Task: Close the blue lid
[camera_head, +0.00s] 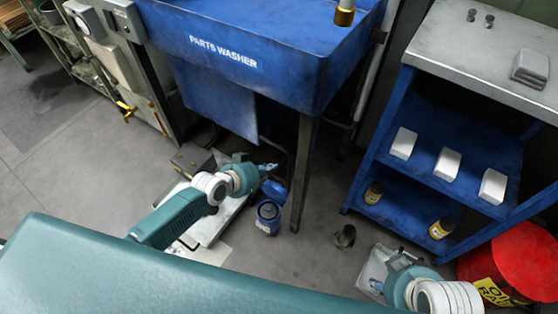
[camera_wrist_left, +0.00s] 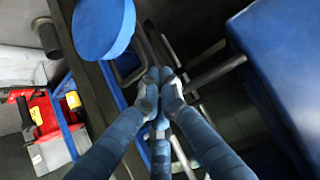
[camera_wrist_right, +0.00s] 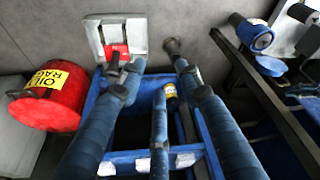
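A small blue can (camera_head: 267,217) with a pale label stands on the floor below the parts washer. Its round blue lid (camera_head: 274,191) looks raised open at the can's back edge. In the left wrist view a round blue disc (camera_wrist_left: 103,28), likely this lid, is at the upper left, apart from my fingers. The can (camera_wrist_right: 252,37) and lid (camera_wrist_right: 271,65) also show in the right wrist view. My left gripper (camera_head: 268,168) is just behind the lid; its fingertips (camera_wrist_left: 161,76) are together with nothing between them. My right gripper (camera_head: 377,286) is at the lower right, its fingers (camera_wrist_right: 148,58) spread and empty.
The blue parts washer (camera_head: 255,45) and its leg (camera_head: 301,170) stand close to my left gripper. A blue shelf cart (camera_head: 460,140) holds white boxes and yellow-labelled containers. A red oily rags bin (camera_head: 520,258) stands at the right.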

